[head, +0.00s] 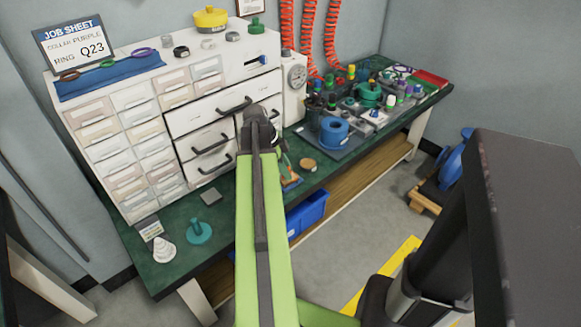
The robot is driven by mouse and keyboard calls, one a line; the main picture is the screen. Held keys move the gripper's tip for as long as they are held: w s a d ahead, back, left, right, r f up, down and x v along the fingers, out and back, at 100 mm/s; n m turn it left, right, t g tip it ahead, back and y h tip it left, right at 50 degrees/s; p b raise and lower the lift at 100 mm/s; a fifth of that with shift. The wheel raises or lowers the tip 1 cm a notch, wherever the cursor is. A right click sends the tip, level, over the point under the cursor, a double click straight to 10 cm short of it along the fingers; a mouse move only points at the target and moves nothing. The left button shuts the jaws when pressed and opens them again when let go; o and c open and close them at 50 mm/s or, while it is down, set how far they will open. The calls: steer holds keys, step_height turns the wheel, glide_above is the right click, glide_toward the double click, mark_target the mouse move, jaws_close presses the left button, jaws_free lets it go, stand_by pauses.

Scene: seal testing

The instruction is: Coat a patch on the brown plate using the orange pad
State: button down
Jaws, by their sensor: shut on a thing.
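My arm reaches over the green bench, and my gripper (281,146) is mostly hidden behind my own dark wrist joint. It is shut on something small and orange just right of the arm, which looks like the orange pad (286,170). The pad is low over the bench, beside a small brown and blue patch that looks like the brown plate (292,182). Most of the plate is hidden by my arm. I cannot tell whether the pad touches the plate. A round tan disc (307,165) lies just to the right.
A drawer cabinet (130,125) stands behind on the left. A blue ring-shaped thing (334,131) and several small parts crowd the bench at right. A teal stand (199,231) and a white cone (163,249) stand at front left. A blue bin (307,212) is below.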

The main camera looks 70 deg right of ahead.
steer(key=shift+w+a, duration=0.5)
steer(key=shift+a, duration=0.35)
steer(key=shift+w+a, duration=0.45)
steer(key=shift+a, duration=0.4)
steer(key=shift+w+d, duration=0.35)
steer(key=shift+w, duration=0.25)
steer(key=shift+s+d, duration=0.65)
steer(key=shift+d, duration=0.5)
steer(key=shift+s+d, duration=0.6)
steer(key=shift+d, duration=0.55)
steer(key=shift+s+d, duration=0.65)
steer(key=shift+d, duration=0.5)
steer(key=shift+r, duration=0.1)
steer(key=shift+w+a, duration=0.45)
steer(key=shift+a, duration=0.4)
steer(key=shift+w+a, duration=0.4)
steer(key=shift+a, duration=0.4)
steer(key=shift+w+a, duration=0.5)
steer(key=shift+a, duration=0.4)
steer(key=shift+w+a, duration=0.5)
steer(key=shift+a, duration=0.4)
